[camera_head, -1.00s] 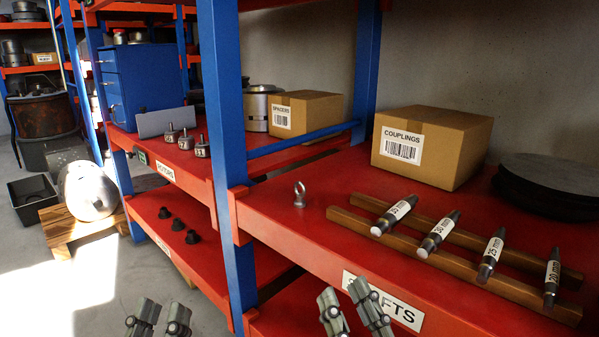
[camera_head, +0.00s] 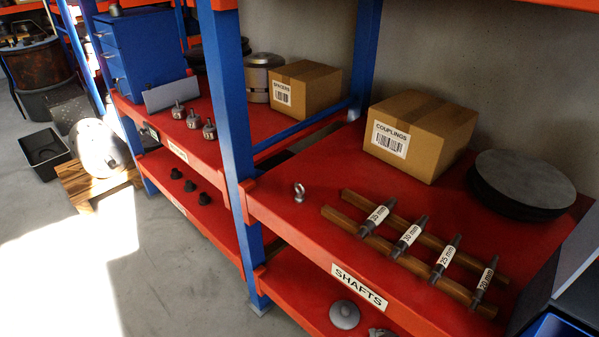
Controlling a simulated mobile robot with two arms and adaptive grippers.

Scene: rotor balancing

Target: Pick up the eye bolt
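The eye bolt (camera_head: 299,192) is a small silver metal piece with a ring on top. It stands upright on the red shelf (camera_head: 290,222) in the head view, near the front edge and just right of the blue upright post. Nothing covers it. Neither of my grippers shows in the current head view, so where they are relative to the eye bolt cannot be seen.
Shafts (camera_head: 408,237) lie across two wooden rails (camera_head: 440,252) right of the eye bolt. A couplings box (camera_head: 418,135) and dark discs (camera_head: 522,182) stand behind. The blue post (camera_head: 236,150) rises close on the left. Shelf around the eye bolt is clear.

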